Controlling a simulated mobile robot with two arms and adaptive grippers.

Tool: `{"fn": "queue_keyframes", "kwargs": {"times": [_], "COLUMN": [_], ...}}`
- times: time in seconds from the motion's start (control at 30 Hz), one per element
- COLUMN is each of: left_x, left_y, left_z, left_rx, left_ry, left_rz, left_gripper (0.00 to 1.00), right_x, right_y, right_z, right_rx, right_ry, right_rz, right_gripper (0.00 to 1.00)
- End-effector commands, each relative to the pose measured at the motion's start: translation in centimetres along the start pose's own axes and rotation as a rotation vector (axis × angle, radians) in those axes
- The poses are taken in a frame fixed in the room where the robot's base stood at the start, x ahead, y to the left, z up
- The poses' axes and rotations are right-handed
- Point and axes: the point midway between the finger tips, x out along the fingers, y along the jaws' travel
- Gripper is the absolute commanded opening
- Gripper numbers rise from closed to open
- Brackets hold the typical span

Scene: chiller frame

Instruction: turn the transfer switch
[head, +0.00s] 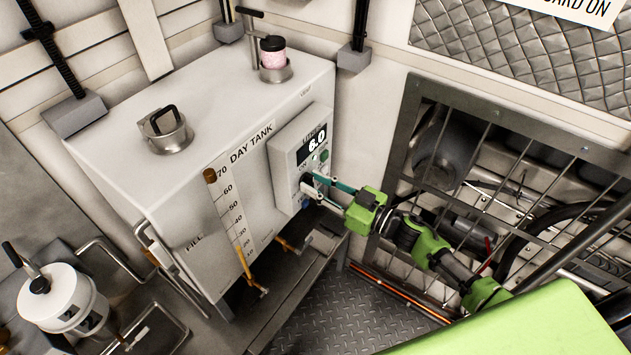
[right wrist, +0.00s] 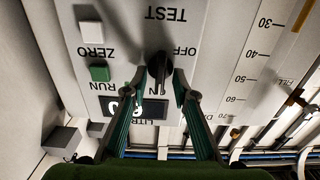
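The control box (head: 300,155) on the front of the white day tank shows a lit display reading 6.0. In the right wrist view its face appears upside down, with a black rotary switch (right wrist: 158,68) near labels TEST, OFF and RUN. My right gripper (head: 315,185) reaches the lower part of this box. In the right wrist view its two fingers (right wrist: 158,78) stand on either side of the switch, apart from each other. Contact with the switch is not clear. The switch is hard to make out in the head view. My left gripper is not in view.
A green button (right wrist: 99,73) and a white button (right wrist: 92,32) sit beside the switch. The tank (head: 215,115) carries a level gauge on its front. A metal grille (head: 500,165) stands right of my arm. A white lidded pot (head: 62,300) is at lower left.

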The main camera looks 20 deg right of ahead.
Motion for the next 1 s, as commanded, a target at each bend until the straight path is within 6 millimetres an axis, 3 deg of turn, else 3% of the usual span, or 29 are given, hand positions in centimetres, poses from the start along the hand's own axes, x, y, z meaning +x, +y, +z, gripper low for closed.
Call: {"fn": "queue_keyframes", "kwargs": {"times": [0.3,0.33,0.43,1.0], "left_x": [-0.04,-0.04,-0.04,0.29], "left_y": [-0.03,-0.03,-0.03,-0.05], "left_z": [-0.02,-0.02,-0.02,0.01], "left_rx": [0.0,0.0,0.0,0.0], "left_ry": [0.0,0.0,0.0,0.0], "left_rz": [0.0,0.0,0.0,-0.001], "left_gripper": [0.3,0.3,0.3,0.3], "right_x": [0.35,0.34,0.33,0.29], "right_y": [0.01,0.01,0.01,-0.04], "right_z": [0.0,0.0,0.0,0.09], "right_rx": [-0.001,-0.001,-0.001,-0.108], "right_ry": [0.0,0.0,0.0,-0.001], "right_rz": [0.0,0.0,0.0,0.0], "right_gripper": [0.26,0.23,0.0,0.0]}}
